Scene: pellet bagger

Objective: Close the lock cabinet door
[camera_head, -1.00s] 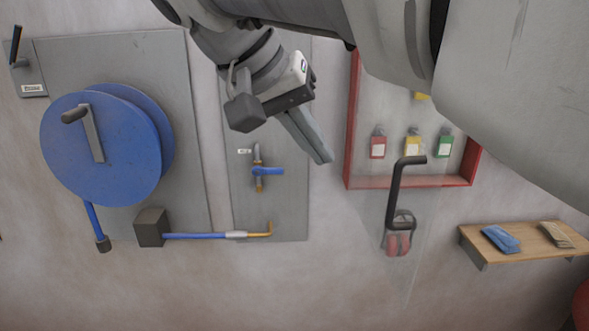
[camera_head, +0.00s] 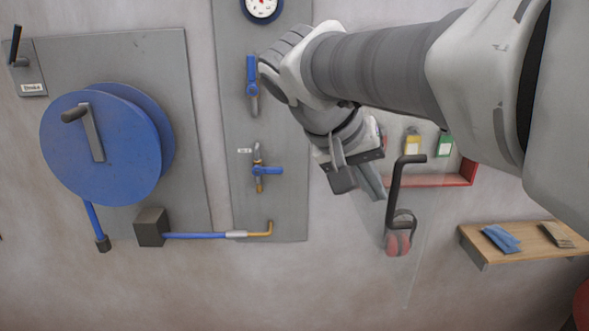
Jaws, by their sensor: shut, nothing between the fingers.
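The lock cabinet (camera_head: 430,181) is a red-framed box on the wall, partly hidden behind my arm. Its clear door (camera_head: 412,270) stands open, swung out from the wall towards the camera. Yellow (camera_head: 412,145) and green (camera_head: 445,145) padlock-like items hang inside the cabinet. My gripper (camera_head: 374,187) is shut and empty, just left of the handle in the picture. I cannot tell whether it touches the door or handle.
A grey panel with blue-handled valves (camera_head: 266,171) is left of my gripper. A blue reel (camera_head: 100,150) is further left. A wooden shelf (camera_head: 520,242) with blue and tan items sticks out at lower right. The wall below the door is clear.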

